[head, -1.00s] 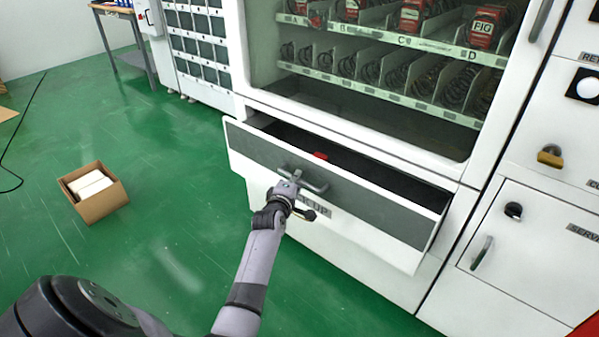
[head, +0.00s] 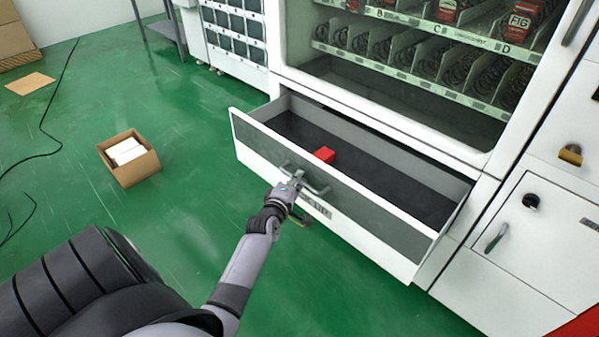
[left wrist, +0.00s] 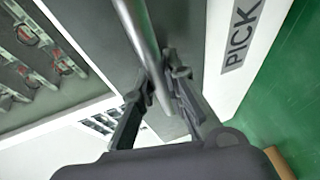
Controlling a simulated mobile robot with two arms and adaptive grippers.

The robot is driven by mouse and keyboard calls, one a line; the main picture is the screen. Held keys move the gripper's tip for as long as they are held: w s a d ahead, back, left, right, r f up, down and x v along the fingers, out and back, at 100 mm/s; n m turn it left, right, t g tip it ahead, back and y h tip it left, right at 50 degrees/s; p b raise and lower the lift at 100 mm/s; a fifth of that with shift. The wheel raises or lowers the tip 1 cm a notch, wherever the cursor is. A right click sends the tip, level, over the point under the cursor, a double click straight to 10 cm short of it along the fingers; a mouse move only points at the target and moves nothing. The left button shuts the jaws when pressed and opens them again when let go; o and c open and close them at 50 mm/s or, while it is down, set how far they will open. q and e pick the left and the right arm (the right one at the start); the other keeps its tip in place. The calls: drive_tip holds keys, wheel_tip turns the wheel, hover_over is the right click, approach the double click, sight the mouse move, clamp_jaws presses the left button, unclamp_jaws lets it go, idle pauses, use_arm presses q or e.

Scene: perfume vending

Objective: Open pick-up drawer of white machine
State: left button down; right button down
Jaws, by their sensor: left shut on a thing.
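The pick-up drawer (head: 398,233) of the white vending machine (head: 400,115) is pulled well out, and its dark floor shows. My left gripper (head: 297,182) is shut on the drawer's bar handle (head: 318,189) at the front panel. In the left wrist view the fingers (left wrist: 160,90) close around the metal handle (left wrist: 146,40), beside the panel lettered "PICK" (left wrist: 240,35). My right gripper is not in view.
An open cardboard box (head: 130,158) with white contents stands on the green floor to the left. A service door (head: 535,240) with its own handle is right of the drawer. A black cable (head: 48,125) lies at the far left. The floor between box and drawer is clear.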

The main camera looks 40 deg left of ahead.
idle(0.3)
use_arm(q)
drive_tip(key=c, duration=1.6)
unclamp_jaws()
drive_tip(key=shift+s, duration=0.1)
drive_tip(key=v, duration=1.1)
drive_tip(key=shift+s+d, duration=0.25)
drive_tip(key=shift+s, duration=0.1)
